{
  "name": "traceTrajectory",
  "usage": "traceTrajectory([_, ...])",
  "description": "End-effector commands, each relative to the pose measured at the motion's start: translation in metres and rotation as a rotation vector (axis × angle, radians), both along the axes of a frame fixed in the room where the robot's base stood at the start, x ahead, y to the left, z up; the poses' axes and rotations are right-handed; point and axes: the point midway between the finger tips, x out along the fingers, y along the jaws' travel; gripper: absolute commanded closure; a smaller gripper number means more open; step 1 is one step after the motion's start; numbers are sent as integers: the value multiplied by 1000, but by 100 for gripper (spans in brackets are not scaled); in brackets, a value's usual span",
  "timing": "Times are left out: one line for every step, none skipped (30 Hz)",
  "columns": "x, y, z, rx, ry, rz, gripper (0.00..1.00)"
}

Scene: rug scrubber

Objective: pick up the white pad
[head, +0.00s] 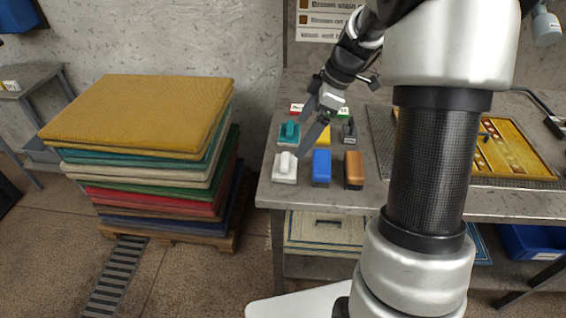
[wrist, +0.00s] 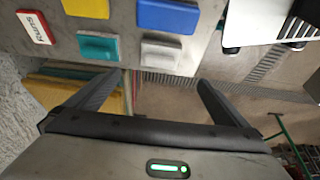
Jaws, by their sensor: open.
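The white pad (head: 285,168) lies at the front left corner of the grey table, with a raised white grip on top. In the wrist view the white pad (wrist: 160,56) looks pale grey and lies near the table edge, just beyond the fingertips. My gripper (head: 308,122) is above the left part of the table, over the group of pads. In the wrist view my gripper (wrist: 155,80) has its two dark fingers wide apart, with nothing between them. It is apart from the white pad.
Close to the white pad are a teal pad (head: 289,133), a blue pad (head: 321,168) and a brown pad (head: 354,170). A yellow pad (head: 323,138) is partly hidden. A stack of coloured rugs (head: 140,110) stands left of the table, across a floor gap.

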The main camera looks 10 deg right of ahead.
Motion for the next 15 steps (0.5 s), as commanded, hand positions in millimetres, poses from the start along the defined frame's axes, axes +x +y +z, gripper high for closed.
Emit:
traceTrajectory([0,5,-12,0,4,3,0])
traceTrajectory([1,8,-19,0,5,2,0])
traceTrajectory([2,11,-27,1,6,0,0])
traceTrajectory([3,13,-33,1,5,1,0])
traceTrajectory([4,16,-39,0,5,2,0])
traceTrajectory([5,19,-46,0,5,2,0])
traceTrajectory([5,20,-51,1,5,1,0])
traceTrajectory([6,22,-55,-1,4,0,0])
traceTrajectory([7,24,-61,0,4,1,0])
traceTrajectory([7,26,-64,-1,4,1,0])
traceTrajectory([8,27,-67,-1,4,-1,0])
traceTrajectory([8,28,-70,-1,2,-1,0])
traceTrajectory([9,28,-71,0,2,-1,0])
traceTrajectory([9,29,-72,-1,1,-2,0])
traceTrajectory([9,29,-73,-1,1,-2,0])
